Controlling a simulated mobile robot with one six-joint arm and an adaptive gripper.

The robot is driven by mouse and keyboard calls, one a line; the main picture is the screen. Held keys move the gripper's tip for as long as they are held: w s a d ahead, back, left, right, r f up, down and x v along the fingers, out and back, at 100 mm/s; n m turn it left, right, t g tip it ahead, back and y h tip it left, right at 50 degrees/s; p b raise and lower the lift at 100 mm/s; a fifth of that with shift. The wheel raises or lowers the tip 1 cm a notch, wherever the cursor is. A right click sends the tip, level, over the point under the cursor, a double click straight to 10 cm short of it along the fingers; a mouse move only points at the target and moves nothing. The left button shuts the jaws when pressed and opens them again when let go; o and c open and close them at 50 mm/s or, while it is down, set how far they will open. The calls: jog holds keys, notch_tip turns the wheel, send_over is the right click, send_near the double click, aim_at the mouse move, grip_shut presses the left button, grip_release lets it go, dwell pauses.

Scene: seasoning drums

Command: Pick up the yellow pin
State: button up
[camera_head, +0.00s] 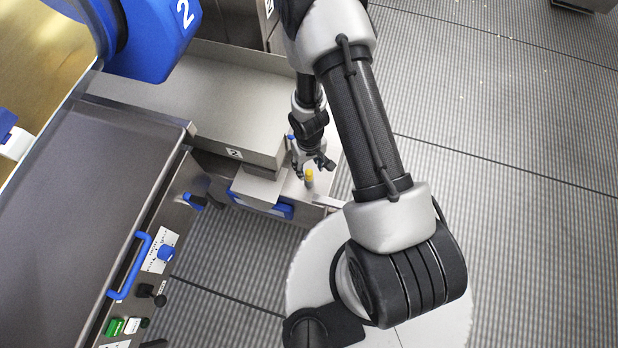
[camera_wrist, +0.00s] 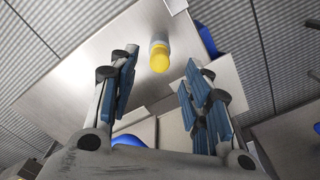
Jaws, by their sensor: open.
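The yellow pin (camera_head: 309,176) stands upright on a small metal ledge (camera_head: 325,201) below the metal box marked 2. In the wrist view the pin (camera_wrist: 159,58) shows a yellow cap on a pale grey body, beyond the fingertips and roughly midway between them. My gripper (camera_head: 314,165) is right beside the pin in the head view. In the wrist view my gripper (camera_wrist: 160,75) is open, with blue-padded fingers apart on either side and nothing held between them.
A metal box labelled 2 (camera_head: 190,90) rises behind the ledge. A control panel with a blue handle (camera_head: 130,265) and buttons stands at left. The ribbed floor (camera_head: 520,130) is open at right.

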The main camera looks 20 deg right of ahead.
aim_at(309, 171)
jog(key=shift+f+b, duration=2.55)
jog(key=shift+f, duration=0.05)
jog(key=shift+r, duration=0.1)
jog(key=shift+c, duration=0.4)
grip_shut()
